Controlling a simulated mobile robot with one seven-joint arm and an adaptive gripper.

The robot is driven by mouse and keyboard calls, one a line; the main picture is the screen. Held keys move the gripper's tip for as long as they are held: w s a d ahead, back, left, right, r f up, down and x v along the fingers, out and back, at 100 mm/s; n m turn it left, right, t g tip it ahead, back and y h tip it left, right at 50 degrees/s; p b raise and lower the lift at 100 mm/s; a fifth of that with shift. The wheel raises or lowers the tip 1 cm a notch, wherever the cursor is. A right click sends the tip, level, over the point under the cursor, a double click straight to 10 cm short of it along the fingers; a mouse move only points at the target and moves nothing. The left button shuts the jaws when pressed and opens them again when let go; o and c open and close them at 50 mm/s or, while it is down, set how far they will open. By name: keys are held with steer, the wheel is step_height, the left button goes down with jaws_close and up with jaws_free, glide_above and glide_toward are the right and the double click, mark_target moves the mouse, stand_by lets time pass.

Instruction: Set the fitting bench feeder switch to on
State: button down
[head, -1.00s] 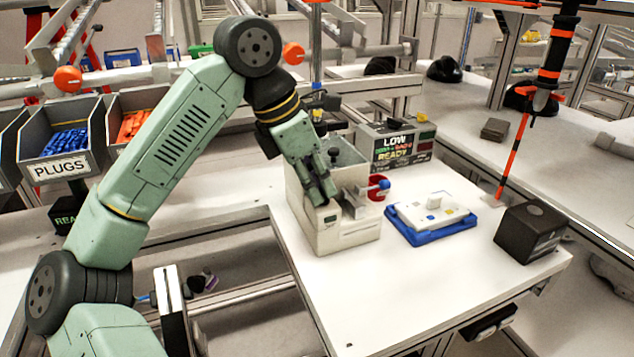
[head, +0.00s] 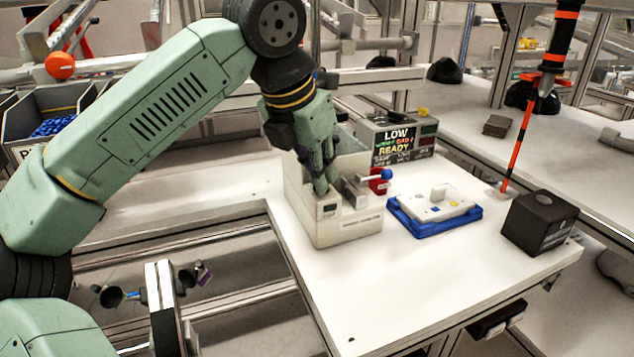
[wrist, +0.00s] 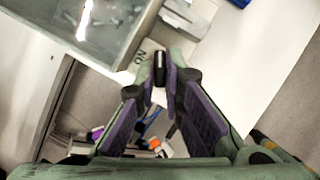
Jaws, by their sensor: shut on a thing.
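The fitting bench feeder is a cream box (head: 347,232) near the front left corner of the white bench, with an open, clear-sided top. My gripper (head: 323,184) points down onto the feeder's front left top. In the wrist view, my gripper's fingers (wrist: 161,88) come together on a small dark switch lever (wrist: 159,66). An "ON" label (wrist: 140,56) shows just left of the lever. The fingertips hide the base of the lever, and I cannot tell the switch's position. In the head view my fingers cover the switch.
A blue-ball lever (head: 386,175) and red part stand at the feeder's right. A display box (head: 396,143) reads LOW and READY behind. A blue tray (head: 425,229) with a white plate and a black box (head: 539,222) sit right. The bench front is clear.

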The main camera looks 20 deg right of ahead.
steer(key=n+t+b, duration=0.1)
steer(key=n, duration=0.1)
steer(key=n+y+b, duration=0.1)
steer(key=n, duration=0.2)
steer(key=shift+s+d+n+t+y, duration=0.1)
steer(key=shift+d+n+t+y, duration=0.1)
steer(key=shift+n+t+y, duration=0.15)
steer(key=n, duration=0.1)
steer(key=n+y, duration=0.1)
steer(key=n, duration=0.1)
steer(key=shift+s+d+r+t, duration=0.1)
steer(key=shift+d+r+t, duration=0.05)
steer(key=shift+r+t, duration=0.1)
steer(key=shift+d+f+n+y+p, duration=0.1)
steer(key=shift+n+y+p, duration=0.45)
steer(key=shift+n, duration=1.1)
steer(key=c, duration=2)
jaws_free()
